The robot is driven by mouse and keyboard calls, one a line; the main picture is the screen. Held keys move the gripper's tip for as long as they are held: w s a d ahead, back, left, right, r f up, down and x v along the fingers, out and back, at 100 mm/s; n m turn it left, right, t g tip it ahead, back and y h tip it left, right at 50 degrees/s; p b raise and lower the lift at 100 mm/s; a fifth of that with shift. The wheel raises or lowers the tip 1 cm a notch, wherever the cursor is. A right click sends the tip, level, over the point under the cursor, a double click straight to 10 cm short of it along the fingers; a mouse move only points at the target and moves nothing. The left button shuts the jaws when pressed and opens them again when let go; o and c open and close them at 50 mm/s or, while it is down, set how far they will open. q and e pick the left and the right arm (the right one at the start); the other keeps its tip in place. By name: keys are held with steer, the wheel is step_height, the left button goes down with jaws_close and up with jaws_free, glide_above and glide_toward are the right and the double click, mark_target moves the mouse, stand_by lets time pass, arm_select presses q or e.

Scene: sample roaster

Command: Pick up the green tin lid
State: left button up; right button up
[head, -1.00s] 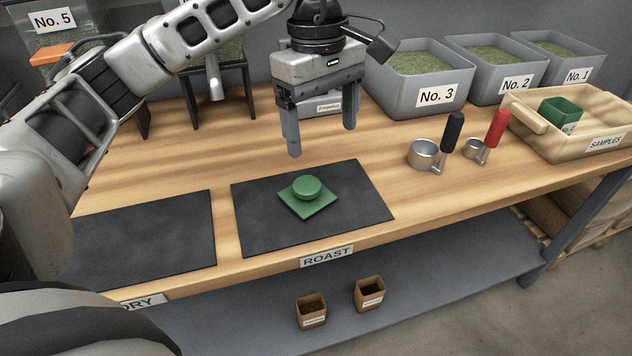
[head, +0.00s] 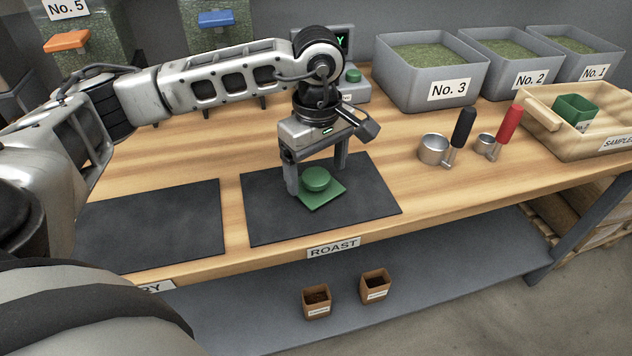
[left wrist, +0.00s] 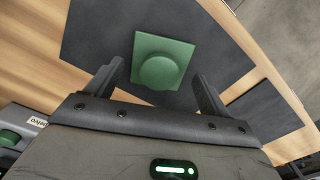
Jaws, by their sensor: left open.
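The green tin lid (head: 320,189) is a flat square with a round knob on top. It lies on the dark mat (head: 377,206) behind the ROAST label. It also shows in the left wrist view (left wrist: 160,70), ahead of and between the two fingers. My left gripper (head: 317,184) is open and low over the mat, its fingers just behind and either side of the lid's knob in the head view. It holds nothing. In the left wrist view the gripper (left wrist: 160,85) has its jaws spread wide. My right gripper is not in view.
A second dark mat (head: 160,225) lies to the left. A metal cup with a black handle (head: 434,150) and one with a red handle (head: 488,146) stand to the right. The samples tray (head: 597,148) holds a green tin (head: 574,110). Grey bins line the back.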

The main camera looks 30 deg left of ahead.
arm_select(q)
steer(key=shift+a+f, duration=0.15)
steer(key=shift+f, duration=1.3)
steer(key=c, duration=0.7)
steer(key=shift+r, duration=0.1)
